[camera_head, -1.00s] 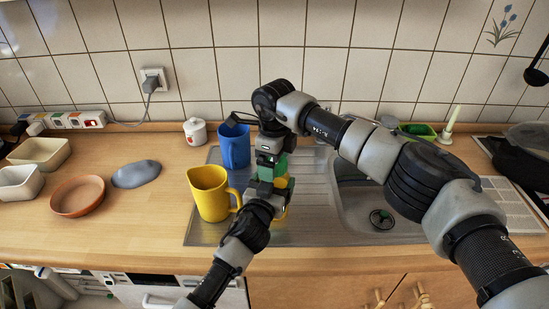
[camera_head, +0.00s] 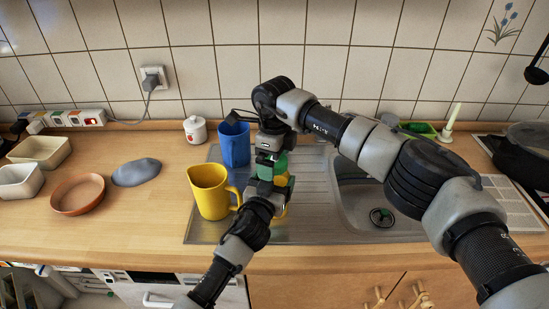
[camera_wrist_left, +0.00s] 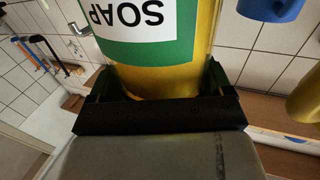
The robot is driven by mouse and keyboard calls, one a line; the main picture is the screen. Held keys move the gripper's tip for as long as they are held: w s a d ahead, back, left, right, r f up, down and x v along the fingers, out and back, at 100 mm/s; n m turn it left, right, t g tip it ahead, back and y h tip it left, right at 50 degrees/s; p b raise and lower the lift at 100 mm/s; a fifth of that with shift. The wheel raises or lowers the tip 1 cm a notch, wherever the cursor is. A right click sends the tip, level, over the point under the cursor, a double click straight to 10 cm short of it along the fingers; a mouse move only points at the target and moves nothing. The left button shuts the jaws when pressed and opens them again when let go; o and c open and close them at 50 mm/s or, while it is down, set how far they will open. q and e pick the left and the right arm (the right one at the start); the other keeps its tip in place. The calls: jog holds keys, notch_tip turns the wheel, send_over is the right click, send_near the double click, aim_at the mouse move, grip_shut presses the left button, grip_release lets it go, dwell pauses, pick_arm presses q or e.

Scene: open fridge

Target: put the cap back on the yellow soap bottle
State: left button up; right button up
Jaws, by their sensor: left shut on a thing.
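The yellow soap bottle (camera_head: 281,181) with a green band stands out over the counter by the sink, mostly hidden behind my arms. In the left wrist view the bottle (camera_wrist_left: 165,75) shows a white and green SOAP label, upside down in the picture. My left gripper (camera_head: 266,190) is shut around the bottle's yellow lower body; its jaws (camera_wrist_left: 155,98) sit on both sides of it. My right gripper (camera_head: 270,155) is at the top of the bottle. Its fingertips and the bottle's mouth are hidden, and I cannot make out the cap.
A yellow jug (camera_head: 209,191) stands close left of my left gripper, with a blue cup (camera_head: 235,146) behind it. The sink (camera_head: 372,211) is to the right, and a black pot (camera_head: 524,158) is at the right edge. Counter left of the jug is partly free.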

notch_tip(320, 180, up, 12)
dwell(0.4)
pick_arm(q)
jog(key=o, duration=1.6)
pick_arm(e)
jog(key=shift+f, duration=0.1)
jog(key=shift+f+b, duration=0.65)
jog(key=shift+b, duration=0.05)
pick_arm(q)
jog(key=v, duration=1)
jog(key=shift+s+a, duration=0.2)
jog(key=shift+s, duration=0.15)
